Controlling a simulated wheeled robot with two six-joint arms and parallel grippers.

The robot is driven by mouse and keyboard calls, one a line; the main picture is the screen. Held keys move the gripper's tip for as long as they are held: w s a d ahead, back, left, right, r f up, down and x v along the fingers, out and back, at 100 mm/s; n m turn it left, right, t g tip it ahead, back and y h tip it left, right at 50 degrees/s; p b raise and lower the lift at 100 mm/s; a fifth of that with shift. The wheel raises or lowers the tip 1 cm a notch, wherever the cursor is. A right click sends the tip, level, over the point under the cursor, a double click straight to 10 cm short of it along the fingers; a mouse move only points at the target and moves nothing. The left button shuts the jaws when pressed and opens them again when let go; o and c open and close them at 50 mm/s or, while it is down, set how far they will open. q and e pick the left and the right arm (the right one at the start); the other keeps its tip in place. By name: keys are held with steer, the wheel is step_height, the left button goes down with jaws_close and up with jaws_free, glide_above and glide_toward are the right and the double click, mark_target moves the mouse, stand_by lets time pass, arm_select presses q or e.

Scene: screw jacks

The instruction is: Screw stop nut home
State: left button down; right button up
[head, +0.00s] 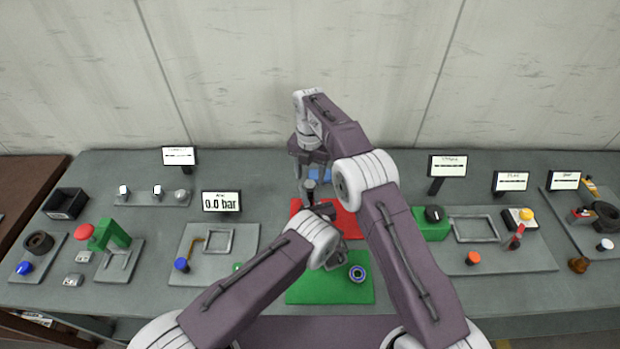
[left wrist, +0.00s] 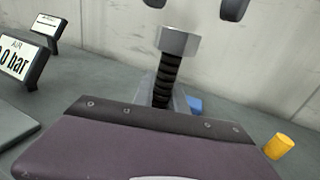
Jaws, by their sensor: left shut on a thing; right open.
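A dark threaded screw (left wrist: 163,85) stands upright in the left wrist view with a grey block-like piece (left wrist: 178,41) on its top. I cannot tell whether that piece is the stop nut. In the head view the screw's top (head: 310,186) shows over the red mat (head: 352,229). My left gripper (head: 326,211) is low beside the screw and shut on the jack; its grip is mostly hidden. My right gripper (head: 309,172) points down above the screw, open; its dark fingertips (left wrist: 195,7) show above and apart from the grey piece.
A blue-ringed part (head: 358,273) lies on the green mat (head: 320,292). A blue patch (head: 319,173) lies behind the screw. A yellow cylinder (left wrist: 279,146) stands at right in the left wrist view. A pressure display (head: 221,201) and fixture boards flank the middle.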

steer(key=shift+f, duration=1.5)
